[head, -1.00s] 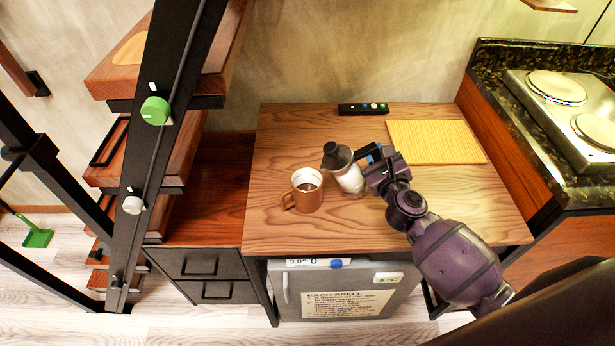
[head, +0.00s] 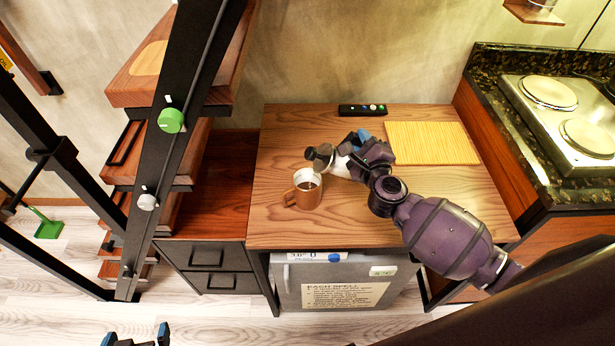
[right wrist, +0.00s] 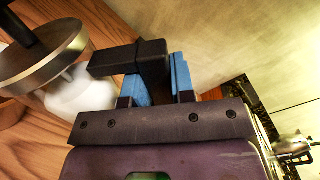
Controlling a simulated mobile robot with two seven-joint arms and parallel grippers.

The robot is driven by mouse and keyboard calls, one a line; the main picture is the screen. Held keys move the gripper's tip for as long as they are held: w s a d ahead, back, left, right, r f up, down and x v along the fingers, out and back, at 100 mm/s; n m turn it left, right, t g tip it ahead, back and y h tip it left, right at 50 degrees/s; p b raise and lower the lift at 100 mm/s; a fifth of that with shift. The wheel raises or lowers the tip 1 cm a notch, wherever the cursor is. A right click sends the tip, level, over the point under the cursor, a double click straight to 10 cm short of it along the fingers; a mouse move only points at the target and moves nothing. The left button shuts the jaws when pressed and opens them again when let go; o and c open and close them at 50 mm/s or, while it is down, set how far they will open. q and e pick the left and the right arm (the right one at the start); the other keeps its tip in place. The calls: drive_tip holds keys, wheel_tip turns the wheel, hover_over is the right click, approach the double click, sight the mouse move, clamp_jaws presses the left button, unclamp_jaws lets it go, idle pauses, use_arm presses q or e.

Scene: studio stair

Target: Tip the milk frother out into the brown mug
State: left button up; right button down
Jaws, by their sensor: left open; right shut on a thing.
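My right gripper (head: 364,139) is shut on the frother's black handle, which sits between the blue fingertips (right wrist: 160,80). I see no stream of liquid. My left gripper (head: 136,338) is open and empty at the bottom edge, far from the table.
A yellow slatted mat (head: 432,143) lies at the table's back right. A black remote-like strip (head: 363,110) lies at the back edge. Dark stair framing (head: 180,130) rises on the left. A counter with hot plates (head: 549,92) stands right. The table's front is clear.

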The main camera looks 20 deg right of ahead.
sight(353, 134)
drive_tip(key=shift+s+a+r+n, duration=0.1)
drive_tip(key=shift+a+r+n, duration=0.25)
drive_tip(key=shift+r, duration=0.2)
drive_tip(key=shift+r+n+p, duration=0.15)
drive_tip(key=shift+n+p, duration=0.1)
drive_tip(key=shift+p, duration=0.15)
drive_tip(key=shift+a+r, duration=0.15)
drive_tip(key=shift+a+r+n, duration=0.2)
drive_tip(key=shift+n, duration=0.3)
drive_tip(key=shift+r+p, duration=0.1)
drive_tip(key=shift+p, duration=0.2)
drive_tip(key=shift+a+r+n, duration=0.2)
drive_tip(key=shift+a+n, duration=0.1)
drive_tip(key=shift+a+r+n, duration=0.1)
drive_tip(key=shift+a+n, duration=0.05)
drive_tip(key=shift+n, duration=0.15)
